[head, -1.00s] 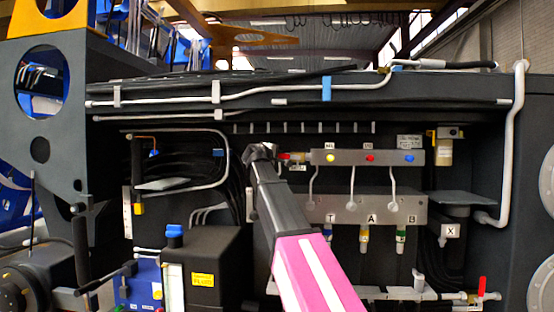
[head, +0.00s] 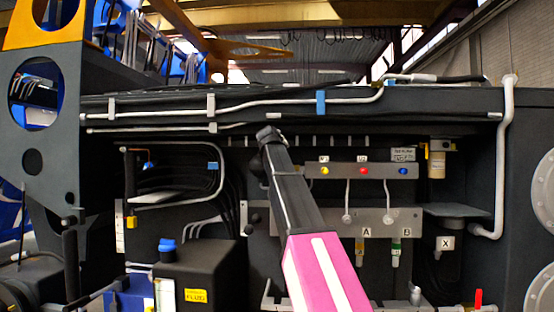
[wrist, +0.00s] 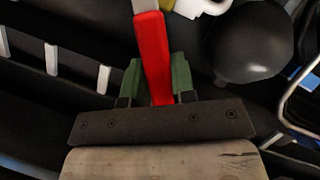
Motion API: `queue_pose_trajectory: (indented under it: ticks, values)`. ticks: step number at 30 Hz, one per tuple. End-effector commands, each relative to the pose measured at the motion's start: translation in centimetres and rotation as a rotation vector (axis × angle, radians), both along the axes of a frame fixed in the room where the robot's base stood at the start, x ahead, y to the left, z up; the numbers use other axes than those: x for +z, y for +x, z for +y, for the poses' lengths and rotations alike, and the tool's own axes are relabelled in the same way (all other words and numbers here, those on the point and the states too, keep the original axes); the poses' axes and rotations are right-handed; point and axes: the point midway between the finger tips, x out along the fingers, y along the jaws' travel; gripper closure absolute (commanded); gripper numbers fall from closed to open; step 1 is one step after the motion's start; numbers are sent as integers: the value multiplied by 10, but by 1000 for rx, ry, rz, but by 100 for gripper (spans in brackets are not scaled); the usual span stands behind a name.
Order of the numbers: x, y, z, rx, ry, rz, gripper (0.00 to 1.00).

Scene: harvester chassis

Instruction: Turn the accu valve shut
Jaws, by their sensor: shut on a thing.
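In the wrist view a red valve lever (wrist: 154,60) runs between the two green fingers of my gripper (wrist: 157,84). The fingers are shut on it, one on each side. The lever's pale upper end meets a fitting (wrist: 198,6) at the top edge, mostly out of frame. In the head view the end of my arm and gripper (head: 268,136) is just left of the grey button panel (head: 345,171). The lever and fingers are hidden behind my arm there. No label reading accu is legible.
A black ball-shaped part (wrist: 252,41) sits close right of the lever in the wrist view. White pipes (head: 250,107) run above my gripper. Another red handle (head: 478,298) stands at lower right. A black tank (head: 196,272) with a blue cap is at lower left.

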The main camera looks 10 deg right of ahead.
Motion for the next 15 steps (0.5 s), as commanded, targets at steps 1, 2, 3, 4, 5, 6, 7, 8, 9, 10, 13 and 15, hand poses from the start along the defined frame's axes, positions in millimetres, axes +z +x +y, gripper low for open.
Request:
queue_pose_trajectory:
  ticks: [1, 2, 3, 4, 5, 6, 7, 8, 9, 10, 13, 15]
  values:
    - [2, -2, -4, -2, 43, -11, 100]
    - [3, -2, -6, -1, 73, -19, 100]
    - [4, -3, -9, -1, 108, -29, 100]
    - [5, -4, -12, -2, 135, -36, 100]
    - [6, -4, -14, -1, 162, -43, 100]
    - [7, -5, -16, -2, 196, -53, 100]
    - [8, -6, -18, -2, 220, -59, 100]
    - [9, -6, -20, -2, 245, -66, 100]
    - [9, -7, -23, -2, 276, -74, 100]
    - [10, -7, -25, -3, 300, -80, 100]
    - [10, -9, -30, -2, 368, -97, 100]
    - [11, -10, -33, -1, 410, -108, 100]
